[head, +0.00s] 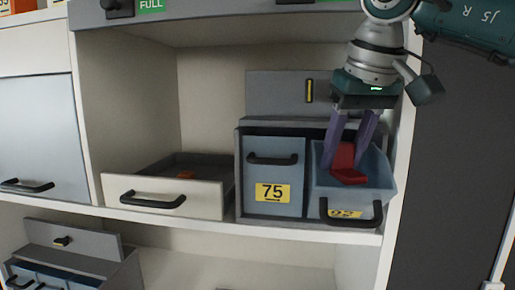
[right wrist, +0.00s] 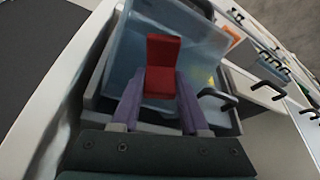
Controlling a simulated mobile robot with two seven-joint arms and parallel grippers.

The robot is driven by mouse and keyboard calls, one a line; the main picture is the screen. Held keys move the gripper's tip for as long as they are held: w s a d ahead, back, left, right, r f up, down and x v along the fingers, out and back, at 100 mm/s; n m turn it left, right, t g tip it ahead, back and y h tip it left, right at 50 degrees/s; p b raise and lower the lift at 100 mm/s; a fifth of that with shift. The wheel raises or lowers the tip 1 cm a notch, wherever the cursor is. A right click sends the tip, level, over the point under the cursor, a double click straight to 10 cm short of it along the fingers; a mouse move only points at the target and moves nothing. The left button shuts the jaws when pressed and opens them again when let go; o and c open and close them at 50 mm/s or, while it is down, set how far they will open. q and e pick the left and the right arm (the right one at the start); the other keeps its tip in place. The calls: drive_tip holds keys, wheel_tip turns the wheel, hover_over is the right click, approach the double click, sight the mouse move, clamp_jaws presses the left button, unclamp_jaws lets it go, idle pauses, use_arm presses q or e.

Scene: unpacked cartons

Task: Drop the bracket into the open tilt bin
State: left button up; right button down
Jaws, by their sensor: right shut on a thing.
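The bracket (head: 346,166) is a red L-shaped piece. My right gripper (head: 348,158) points down and is shut on it, one purple finger on each side. The bracket also shows between the fingertips in the right wrist view (right wrist: 162,68). The open tilt bin (head: 384,188) is light blue, tipped forward, with a black handle and a yellow label partly hidden by the handle. The bracket is at the bin's mouth, in front of its inside; I cannot tell whether it touches the bin. My left gripper is not in view.
A shut bin (head: 274,204) with yellow label 75 stands directly left of the open bin. Further left is a pulled-out drawer (head: 128,196) with a small orange thing inside. A grey panel (head: 280,90) rises behind the bins. The shelf's right side post is close beside the open bin.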

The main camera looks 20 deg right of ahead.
sight(346, 170)
drive_tip(key=c, duration=0.7)
unclamp_jaws()
drive_tip(key=p+v, duration=0.2)
drive_tip(key=v, duration=0.1)
drive_tip(key=p+v, duration=0.1)
drive_tip(key=shift+w+r, duration=0.25)
drive_tip(key=shift+r, duration=0.1)
drive_tip(key=v, duration=0.3)
drive_tip(key=shift+s+r, duration=0.1)
drive_tip(key=shift+s, duration=0.1)
drive_tip(key=shift+s+r, duration=0.15)
drive_tip(key=shift+r, duration=0.2)
